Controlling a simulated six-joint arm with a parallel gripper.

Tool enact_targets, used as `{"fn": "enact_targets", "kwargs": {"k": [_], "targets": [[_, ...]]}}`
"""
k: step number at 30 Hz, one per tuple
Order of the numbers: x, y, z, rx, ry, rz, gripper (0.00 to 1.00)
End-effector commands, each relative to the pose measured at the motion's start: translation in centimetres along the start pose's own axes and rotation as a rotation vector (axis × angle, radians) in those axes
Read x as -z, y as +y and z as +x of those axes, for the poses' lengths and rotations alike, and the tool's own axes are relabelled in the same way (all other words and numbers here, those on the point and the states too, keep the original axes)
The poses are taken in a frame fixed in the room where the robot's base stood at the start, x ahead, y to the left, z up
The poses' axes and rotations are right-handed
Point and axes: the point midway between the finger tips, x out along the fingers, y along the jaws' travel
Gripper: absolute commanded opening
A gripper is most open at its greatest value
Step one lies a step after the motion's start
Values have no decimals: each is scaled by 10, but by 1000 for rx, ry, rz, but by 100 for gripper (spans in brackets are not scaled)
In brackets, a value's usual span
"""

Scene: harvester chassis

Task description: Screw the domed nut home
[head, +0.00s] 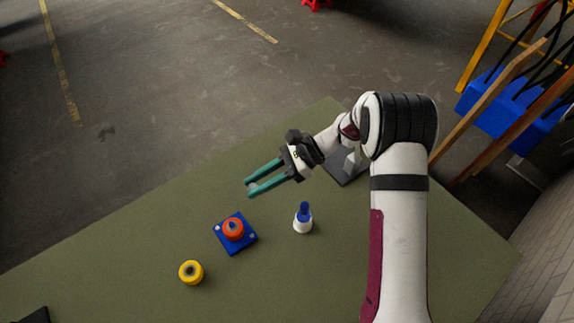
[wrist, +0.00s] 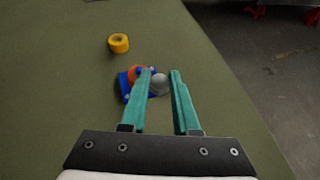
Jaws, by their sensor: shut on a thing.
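My gripper (head: 249,190) is shut on a small grey domed nut (wrist: 160,84), held between the tips of its teal fingers. The nut is only faintly visible in the head view. A blue square plate (head: 247,243) lies on the green table, with a red-orange round piece (head: 233,231) with a grey centre on top of it. The gripper holds the nut above the table, apart from the plate and up and to its right in the head view. In the wrist view the left finger partly hides the orange piece (wrist: 137,72) and the blue plate (wrist: 125,88).
A yellow ring (head: 191,272) with a dark centre lies left of the plate's near side. A white bottle with a blue top (head: 303,220) stands to the right. A dark pad (head: 344,173) lies under my arm. The green table (head: 130,240) is otherwise mostly clear.

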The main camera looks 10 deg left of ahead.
Motion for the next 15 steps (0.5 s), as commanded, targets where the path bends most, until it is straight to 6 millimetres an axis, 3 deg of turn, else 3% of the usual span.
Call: {"fn": "enact_targets", "kwargs": {"k": [3, 6, 15], "targets": [[-22, 21, 36, -92, 0, -48, 0], [-31, 33, 54, -138, 2, -74, 0], [-34, 38, 59, -153, 2, -82, 0]]}}
